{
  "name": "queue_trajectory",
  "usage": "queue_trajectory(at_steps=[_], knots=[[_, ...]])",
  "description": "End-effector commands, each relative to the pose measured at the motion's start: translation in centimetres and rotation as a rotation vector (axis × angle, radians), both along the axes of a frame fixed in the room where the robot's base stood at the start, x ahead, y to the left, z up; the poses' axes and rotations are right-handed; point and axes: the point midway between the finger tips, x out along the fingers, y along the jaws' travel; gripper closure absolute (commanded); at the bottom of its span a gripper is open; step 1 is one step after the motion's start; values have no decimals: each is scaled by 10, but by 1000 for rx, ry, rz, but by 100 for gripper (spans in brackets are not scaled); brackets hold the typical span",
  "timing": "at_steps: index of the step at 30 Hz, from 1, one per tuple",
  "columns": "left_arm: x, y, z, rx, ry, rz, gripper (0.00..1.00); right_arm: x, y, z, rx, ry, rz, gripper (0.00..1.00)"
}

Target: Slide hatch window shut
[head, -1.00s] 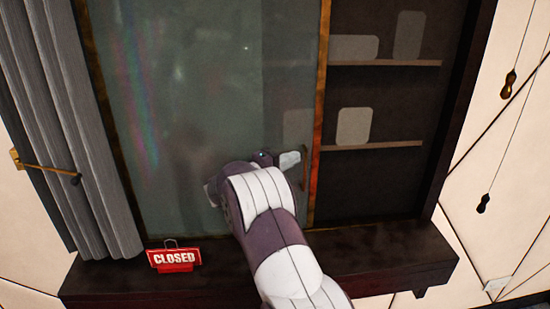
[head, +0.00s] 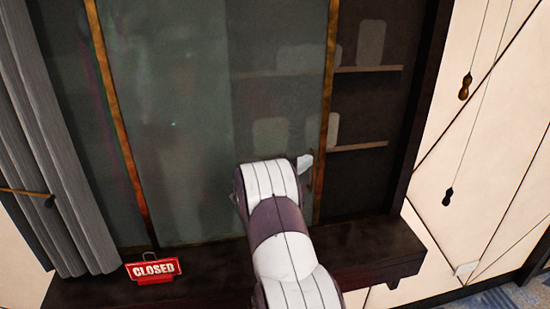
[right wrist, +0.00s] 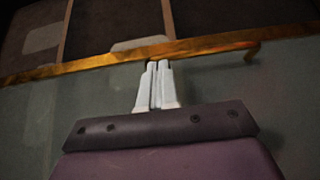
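The hatch window (head: 185,130) is a smoky sliding glass pane with brass edge strips. Its right edge strip (head: 328,90) stands short of the dark right jamb, leaving a narrower open gap (head: 370,180) there. A small brass handle (right wrist: 252,52) sits on the pane by this strip. My right gripper (head: 304,164) is at the lower right of the pane, beside the strip. In the right wrist view its white fingers (right wrist: 157,68) are together, tips at the brass strip, with the handle's visible end to their right. I cannot tell exact contact. My left gripper is out of view.
Behind the pane and gap are shelves (head: 365,147) with pale blocks. A dark ledge (head: 370,250) runs below, with a red CLOSED sign (head: 153,270) at left. A grey curtain (head: 50,170) hangs left. Pull cords (head: 464,88) hang on the right wall.

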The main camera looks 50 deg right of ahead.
Motion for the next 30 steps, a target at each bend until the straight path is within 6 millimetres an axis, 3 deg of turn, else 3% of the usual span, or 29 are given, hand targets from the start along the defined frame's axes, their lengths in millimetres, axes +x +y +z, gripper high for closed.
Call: queue_trajectory(at_steps=[1, 6, 18, 24, 30], knots=[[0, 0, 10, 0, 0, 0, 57, -12, -16, 6, 0, 1, -7, 100], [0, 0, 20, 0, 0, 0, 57, -46, -66, 3, 0, 0, -7, 100], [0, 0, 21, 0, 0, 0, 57, -116, -171, 0, -2, -2, -3, 100], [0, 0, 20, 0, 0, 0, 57, -138, -204, 0, -1, -1, -1, 100], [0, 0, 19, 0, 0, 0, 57, -149, -221, 0, -2, -1, 1, 100]])
